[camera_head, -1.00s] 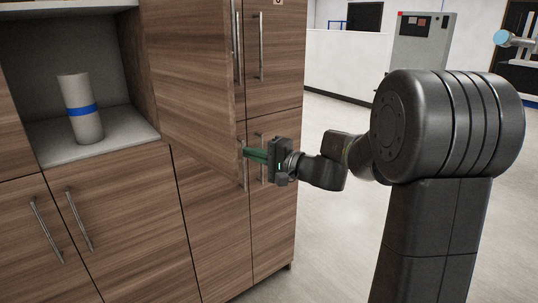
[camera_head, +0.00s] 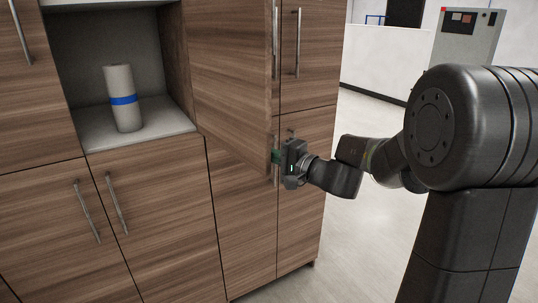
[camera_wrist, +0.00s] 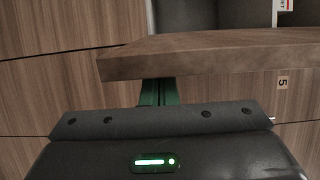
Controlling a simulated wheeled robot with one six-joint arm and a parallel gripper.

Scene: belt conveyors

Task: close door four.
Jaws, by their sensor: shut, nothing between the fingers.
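The open door, brown wood grain, stands swung out beside an open compartment in the head view (camera_head: 232,75). I take it for door four; I see no number on it. In the wrist view its edge (camera_wrist: 200,60) runs across the upper part. My gripper (camera_head: 277,157) is at the door's lower outer corner, on the right side of the panel. Its green fingers are shut and empty; they also show in the wrist view (camera_wrist: 158,92), reaching up to the door's edge. I cannot tell whether they touch it. The fingertips are partly hidden.
The open compartment (camera_head: 95,135) holds a grey cylinder (camera_head: 123,98) with a blue band. A grey control cabinet (camera_head: 468,38) stands far back right. The floor (camera_head: 365,215) right of the cupboards is clear.

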